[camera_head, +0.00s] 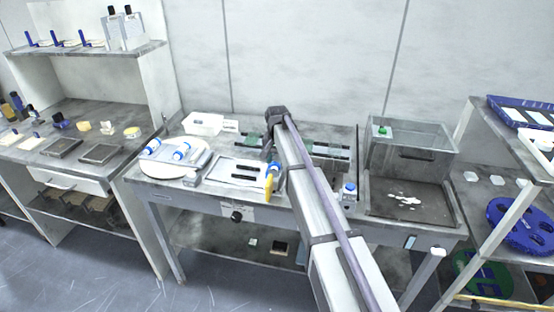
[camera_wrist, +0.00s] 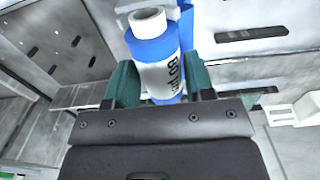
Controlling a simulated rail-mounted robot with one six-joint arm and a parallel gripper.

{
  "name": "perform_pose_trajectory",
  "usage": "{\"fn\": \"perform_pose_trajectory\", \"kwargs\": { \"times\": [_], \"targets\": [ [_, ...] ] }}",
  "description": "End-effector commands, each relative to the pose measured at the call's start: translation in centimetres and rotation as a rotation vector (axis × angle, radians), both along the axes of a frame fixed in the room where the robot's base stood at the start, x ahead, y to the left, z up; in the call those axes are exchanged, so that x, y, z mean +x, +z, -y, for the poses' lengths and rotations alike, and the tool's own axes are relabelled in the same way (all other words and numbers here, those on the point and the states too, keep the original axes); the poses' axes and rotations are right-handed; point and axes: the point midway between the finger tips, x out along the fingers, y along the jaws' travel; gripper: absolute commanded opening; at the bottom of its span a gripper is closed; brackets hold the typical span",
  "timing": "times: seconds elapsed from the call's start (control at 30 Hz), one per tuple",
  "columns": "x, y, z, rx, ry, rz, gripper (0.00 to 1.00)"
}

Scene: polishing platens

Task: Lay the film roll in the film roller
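The film roll (camera_wrist: 155,60) is a blue cylinder with a white printed band and a white core end. In the wrist view it lies between the two teal fingers of my gripper (camera_wrist: 160,85), which press close on both sides of it. In the head view my gripper hangs over the middle of the bench, with a small blue-and-white part of what seems to be the roll (camera_head: 278,168) beside it. A dark railed fixture (camera_head: 328,151) stands at the back of the bench, partly behind my arm. I cannot tell if it is the film roller.
A round white plate (camera_head: 160,170) with blue-and-white cylinders and a white tray (camera_head: 225,172) with dark bars lie to the left. A white bin (camera_head: 203,123) stands behind. A blue-capped bottle (camera_head: 348,192) and a clear tank (camera_head: 410,150) are to the right.

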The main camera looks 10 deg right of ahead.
Motion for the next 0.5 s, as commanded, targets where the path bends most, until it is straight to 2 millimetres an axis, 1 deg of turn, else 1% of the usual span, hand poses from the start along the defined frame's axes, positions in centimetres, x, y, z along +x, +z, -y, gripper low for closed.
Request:
{"fn": "perform_pose_trajectory", "kwargs": {
  "times": [0.03, 0.2, 0.4, 0.5],
  "targets": [
    [0.0, 0.0, 0.0, 0.0, 0.0, 0.0, 0.54],
    [0.0, 0.0, 0.0, 0.0, 0.0, 0.0, 0.7],
    [0.0, 0.0, 0.0, 0.0, 0.0, 0.0, 0.71],
    [0.0, 0.43, 0.0, 0.0, 0.0, 0.0, 0.71]
  ]
}}
